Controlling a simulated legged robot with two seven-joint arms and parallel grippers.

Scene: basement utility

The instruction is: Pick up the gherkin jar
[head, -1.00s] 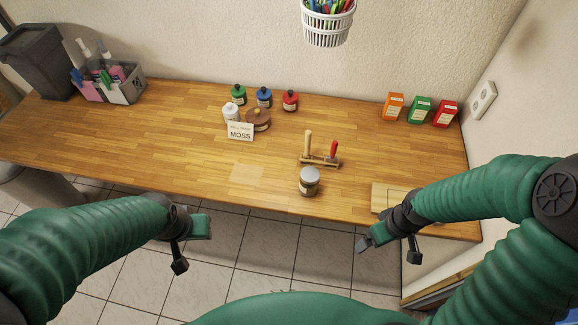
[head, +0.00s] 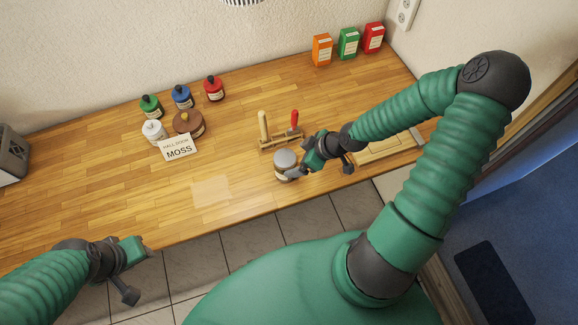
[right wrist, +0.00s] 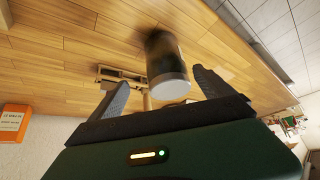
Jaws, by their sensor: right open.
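The gherkin jar (head: 284,168), a small dark jar with a pale grey lid, stands upright near the counter's front edge. My right gripper (head: 301,168) is open just to the right of it. In the right wrist view, the jar (right wrist: 166,62) shows between the two spread fingers of the right gripper (right wrist: 158,78), with gaps on both sides; its label is not readable. My left gripper (head: 138,272) is off the counter's front edge at the lower left, its fingers apart and empty.
A wooden rack (head: 280,143) with two upright handled tools stands close behind the jar. A wooden board (head: 385,149) lies to the right, under my right arm. Several bottles, a brown pot (head: 189,124) and a MOSS sign (head: 178,147) stand left. A pale square (head: 211,190) is clear.

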